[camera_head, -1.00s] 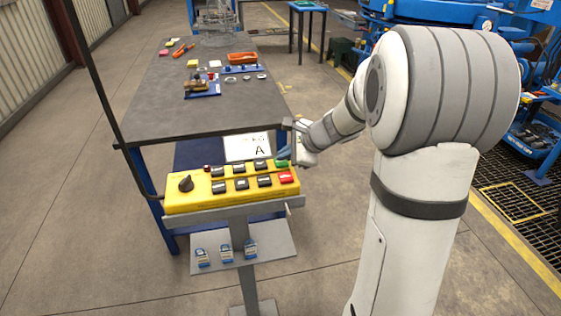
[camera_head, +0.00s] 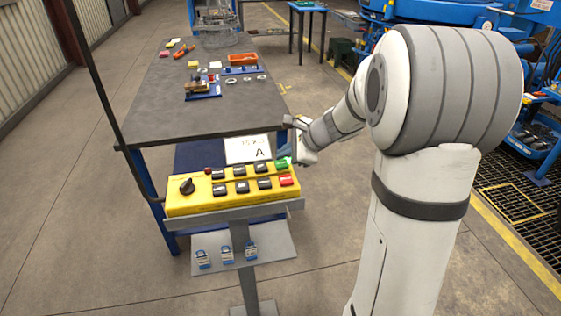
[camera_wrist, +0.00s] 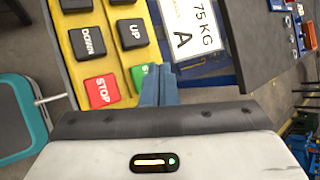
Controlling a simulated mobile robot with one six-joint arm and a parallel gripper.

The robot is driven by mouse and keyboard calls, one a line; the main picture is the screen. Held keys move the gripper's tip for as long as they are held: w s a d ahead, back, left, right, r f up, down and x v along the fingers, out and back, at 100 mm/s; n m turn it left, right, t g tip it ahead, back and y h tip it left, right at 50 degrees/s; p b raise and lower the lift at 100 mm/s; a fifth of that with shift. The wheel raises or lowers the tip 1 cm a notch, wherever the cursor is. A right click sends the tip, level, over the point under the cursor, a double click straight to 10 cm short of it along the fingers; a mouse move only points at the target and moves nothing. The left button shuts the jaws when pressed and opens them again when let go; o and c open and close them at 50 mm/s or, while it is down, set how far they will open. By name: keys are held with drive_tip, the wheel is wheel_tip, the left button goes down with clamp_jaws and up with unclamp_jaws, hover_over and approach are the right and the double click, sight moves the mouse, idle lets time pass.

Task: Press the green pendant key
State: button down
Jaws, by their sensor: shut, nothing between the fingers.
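The yellow pendant box (camera_head: 210,204) lies on a grey stand, with a black knob (camera_head: 187,186) at its left and two rows of keys. The green key (camera_head: 281,164) is at the far right end of the back row. It also shows in the wrist view (camera_wrist: 138,76), partly covered by my fingers. The red STOP key (camera_head: 287,180) is in front of it and shows in the wrist view (camera_wrist: 102,90). My gripper (camera_head: 285,152) is shut and empty, its tips right at the green key. I cannot tell whether they touch it.
Black keys (camera_wrist: 132,34) marked UP and DOWN sit close to the green key. A white card reading 75 KG A (camera_head: 248,149) stands behind the box. A dark workbench (camera_head: 160,110) with small parts lies beyond.

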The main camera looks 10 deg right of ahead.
sight(285, 164)
wheel_tip(285, 164, up, 5)
drive_tip(key=p, duration=0.4)
